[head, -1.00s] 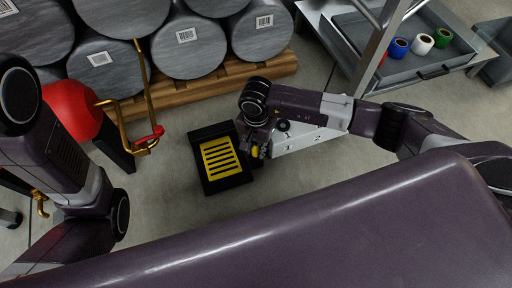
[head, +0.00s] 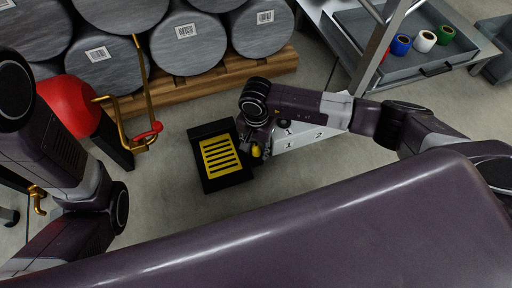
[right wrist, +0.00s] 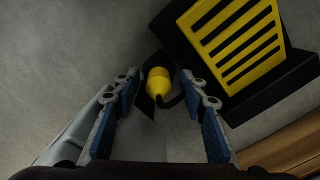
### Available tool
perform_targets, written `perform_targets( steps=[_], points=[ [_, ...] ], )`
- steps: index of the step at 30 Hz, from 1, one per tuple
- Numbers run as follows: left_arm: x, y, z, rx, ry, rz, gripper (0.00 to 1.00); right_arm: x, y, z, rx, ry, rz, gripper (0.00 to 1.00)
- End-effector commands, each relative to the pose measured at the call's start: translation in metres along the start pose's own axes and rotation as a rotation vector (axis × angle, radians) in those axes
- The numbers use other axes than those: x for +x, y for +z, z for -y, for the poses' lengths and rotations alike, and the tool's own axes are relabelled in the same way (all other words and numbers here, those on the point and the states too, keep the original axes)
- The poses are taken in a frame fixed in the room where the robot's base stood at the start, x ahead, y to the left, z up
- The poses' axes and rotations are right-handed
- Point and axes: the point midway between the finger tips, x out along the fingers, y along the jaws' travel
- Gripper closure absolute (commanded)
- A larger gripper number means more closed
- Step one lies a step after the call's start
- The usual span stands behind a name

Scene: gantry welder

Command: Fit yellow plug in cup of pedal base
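The pedal base is black with a yellow slotted plate (head: 219,157) and lies on the floor; it also shows at upper right in the right wrist view (right wrist: 238,38). The yellow plug (right wrist: 158,82) is at the base's side, against a black part that looks like the cup. A dark cable curves beside it. How deep the plug sits I cannot tell. In the head view the plug (head: 256,151) is just right of the base. My right gripper (right wrist: 160,86) is open, its blue-padded fingers on either side of the plug with gaps visible. My left gripper is out of view.
A white box-like body (head: 300,136) stands close by my right gripper. A wooden pallet (head: 200,86) with grey drums lies behind. A red ball-shaped object (head: 72,106) and a gold bar frame stand left. A tray (head: 432,58) with coloured rolls is at upper right. Floor in front is clear.

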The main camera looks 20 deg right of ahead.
Motion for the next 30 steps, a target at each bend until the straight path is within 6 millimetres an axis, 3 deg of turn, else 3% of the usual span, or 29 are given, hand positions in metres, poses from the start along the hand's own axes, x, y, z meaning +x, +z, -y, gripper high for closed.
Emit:
perform_targets(
  steps=[5, 15, 21, 30],
  points=[
    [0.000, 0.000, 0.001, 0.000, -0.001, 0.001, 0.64, -0.010, -0.003, -0.001, 0.002, 0.003, -0.004, 0.58],
    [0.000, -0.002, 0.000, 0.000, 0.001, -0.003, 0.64, -0.080, -0.003, 0.000, 0.001, -0.001, -0.007, 0.58],
    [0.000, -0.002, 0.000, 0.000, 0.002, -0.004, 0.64, -0.110, -0.002, 0.000, 0.002, 0.000, -0.005, 0.58],
    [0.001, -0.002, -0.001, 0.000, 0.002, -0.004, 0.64, -0.120, -0.001, 0.000, 0.000, 0.001, -0.001, 0.58]
  ],
)
